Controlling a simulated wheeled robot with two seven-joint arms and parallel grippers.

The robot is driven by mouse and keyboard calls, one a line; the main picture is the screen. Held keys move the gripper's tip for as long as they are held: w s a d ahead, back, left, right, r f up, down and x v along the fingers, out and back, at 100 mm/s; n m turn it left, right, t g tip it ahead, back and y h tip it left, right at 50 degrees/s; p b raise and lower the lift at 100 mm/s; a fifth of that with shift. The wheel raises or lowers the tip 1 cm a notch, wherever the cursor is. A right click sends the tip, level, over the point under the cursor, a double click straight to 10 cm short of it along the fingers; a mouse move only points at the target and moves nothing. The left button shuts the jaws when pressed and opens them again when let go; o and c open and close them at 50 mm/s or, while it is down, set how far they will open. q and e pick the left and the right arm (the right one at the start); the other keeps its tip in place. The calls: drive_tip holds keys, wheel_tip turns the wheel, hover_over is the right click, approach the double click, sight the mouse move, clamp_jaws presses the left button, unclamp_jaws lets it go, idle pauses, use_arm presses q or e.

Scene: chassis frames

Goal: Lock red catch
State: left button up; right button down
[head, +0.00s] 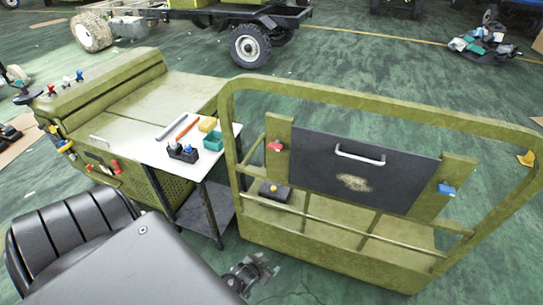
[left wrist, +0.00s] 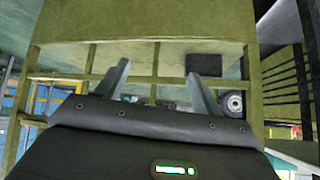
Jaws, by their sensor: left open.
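A red catch (head: 274,146) sits on the left green upright of the frame, beside a dark panel (head: 365,170) with a light handle (head: 360,154). A blue catch (head: 446,189) is on the right upright. I cannot tell from here whether the red catch is locked. My left gripper (head: 252,272) is low in front of the green frame, below and apart from the red catch. In the left wrist view its two fingers (left wrist: 158,72) are spread and empty, facing green bars. I cannot make out the red catch there. My right gripper is not in view.
The green tubular frame (head: 380,101) stands on the floor around the panel. A small black box (head: 275,191) sits low inside it. A white side table (head: 171,151) with tools and a teal bin (head: 213,141) stands left.

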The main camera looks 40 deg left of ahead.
use_arm(q)
drive_tip(key=w+a+r+n+t+y+b, duration=0.1)
drive_tip(key=w+a+r+t, duration=0.15)
drive_tip(key=w+r, duration=0.35)
drive_tip(key=w+a+r+n+t+y+b, duration=0.1)
drive_tip(key=w+a+r+t+b, duration=0.2)
drive_tip(key=r, duration=0.6)
drive_tip(key=n+t+y+b, duration=0.2)
drive_tip(key=t+y, duration=0.1)
approach(273, 149)
drive_tip(key=p+x, duration=0.1)
drive_tip(key=x, duration=0.7)
drive_tip(key=shift+w+p, duration=0.3)
drive_tip(key=shift+p, duration=0.05)
drive_tip(key=shift+w+a, duration=0.2)
drive_tip(key=shift+w, duration=0.25)
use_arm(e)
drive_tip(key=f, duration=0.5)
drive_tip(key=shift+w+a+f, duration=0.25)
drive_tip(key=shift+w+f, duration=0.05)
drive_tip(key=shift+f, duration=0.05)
